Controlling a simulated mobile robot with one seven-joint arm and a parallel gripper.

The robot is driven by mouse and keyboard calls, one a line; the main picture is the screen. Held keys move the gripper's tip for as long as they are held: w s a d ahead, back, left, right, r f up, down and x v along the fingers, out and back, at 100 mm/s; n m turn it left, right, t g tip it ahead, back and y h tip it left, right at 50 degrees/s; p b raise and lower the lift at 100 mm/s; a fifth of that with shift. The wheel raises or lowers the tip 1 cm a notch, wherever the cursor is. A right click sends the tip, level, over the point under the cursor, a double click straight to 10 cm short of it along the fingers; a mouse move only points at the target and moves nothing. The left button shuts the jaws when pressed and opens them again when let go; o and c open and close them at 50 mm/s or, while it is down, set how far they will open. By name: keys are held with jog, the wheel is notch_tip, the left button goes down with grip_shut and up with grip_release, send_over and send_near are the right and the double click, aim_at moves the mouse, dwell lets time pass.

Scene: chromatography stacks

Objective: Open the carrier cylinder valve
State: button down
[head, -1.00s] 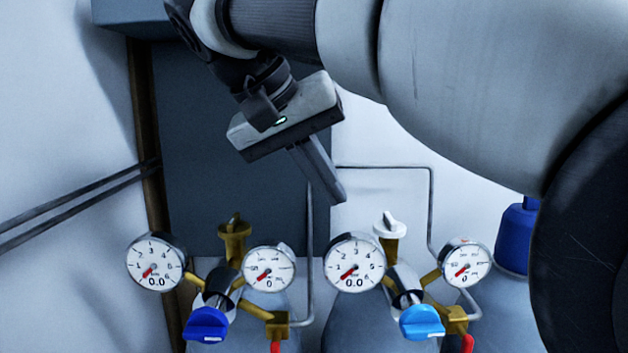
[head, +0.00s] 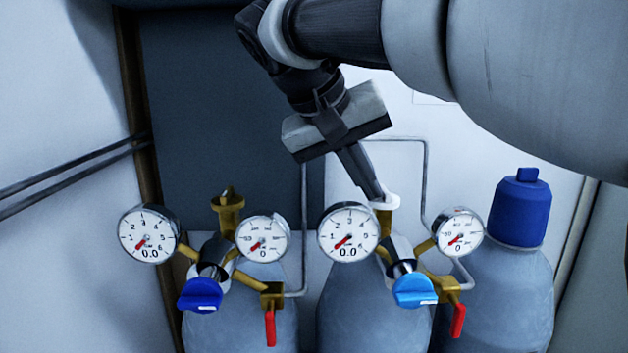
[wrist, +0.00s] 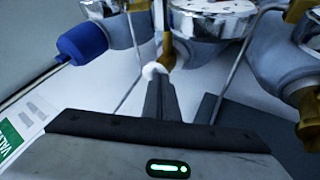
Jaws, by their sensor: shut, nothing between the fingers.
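Two grey gas cylinders stand side by side in the head view, each with a regulator and two gauges. The right cylinder (head: 350,318) has a white valve handle (head: 392,201) on a brass stem and a light blue knob (head: 415,290). The left cylinder (head: 235,330) has a brass-coloured valve handle (head: 229,197) and a dark blue knob (head: 200,294). I cannot read which is the carrier. My gripper (head: 377,194) is shut and empty, its fingertips at the white handle and partly covering it. The wrist view shows the white handle (wrist: 152,70) just beyond the fingertips (wrist: 158,85); contact is unclear.
The gauges (head: 348,232) read about zero. Red levers (head: 458,320) hang below the regulators. A third cylinder with a blue cap (head: 519,208) stands at the right. Thin grey pipes (head: 424,170) run up the wall behind. A dark panel (head: 190,110) is at the back left.

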jog(key=shift+s+d+n+t+y+b, duration=0.2)
jog(key=shift+n+t+y+b, duration=0.25)
jog(key=shift+n, duration=0.35)
